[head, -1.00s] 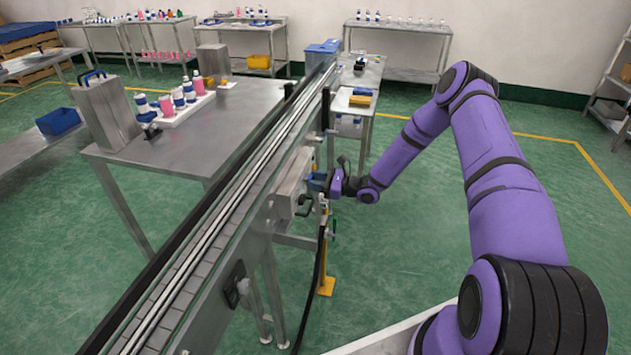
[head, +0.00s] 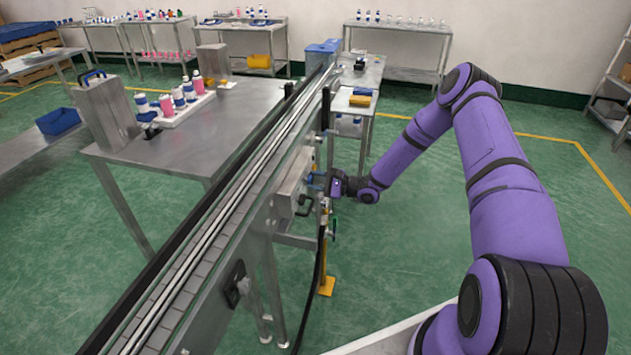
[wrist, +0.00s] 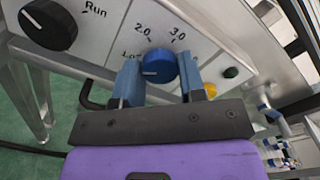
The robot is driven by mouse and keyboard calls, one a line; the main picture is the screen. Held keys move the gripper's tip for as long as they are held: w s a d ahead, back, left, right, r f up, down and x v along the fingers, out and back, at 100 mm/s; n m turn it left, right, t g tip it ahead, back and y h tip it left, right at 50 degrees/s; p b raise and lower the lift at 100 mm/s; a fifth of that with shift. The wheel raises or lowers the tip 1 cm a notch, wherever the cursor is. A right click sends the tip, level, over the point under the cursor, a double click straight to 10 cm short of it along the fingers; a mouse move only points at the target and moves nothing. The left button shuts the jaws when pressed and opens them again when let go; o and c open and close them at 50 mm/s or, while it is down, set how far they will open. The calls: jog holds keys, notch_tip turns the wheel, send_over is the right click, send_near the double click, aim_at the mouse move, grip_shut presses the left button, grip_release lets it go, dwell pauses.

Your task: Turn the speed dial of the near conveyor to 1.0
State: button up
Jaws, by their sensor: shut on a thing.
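The speed dial (wrist: 159,66) is a round blue knob on the light panel of the near conveyor (head: 215,240). My gripper (wrist: 159,72) is shut on it, one blue-grey finger on each side. The labels 2.0 and 3.0 show above the dial. A label that looks like 1.0 is at its upper left, partly behind the left finger. The dial's white line points left, roughly toward the left finger; the exact setting is hard to read. In the head view my gripper (head: 316,182) is at the panel's side, and the dial is hidden there.
A black knob (wrist: 48,24) marked Run is on the panel left of the dial. A steel table (head: 240,110) with bottles stands beyond the conveyor. The floor right of it is open.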

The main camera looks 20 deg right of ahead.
dwell(0.3)
jog(key=o, duration=0.9)
jog(key=shift+d, duration=0.1)
jog(key=v, duration=1)
jog(key=shift+s+d, duration=0.25)
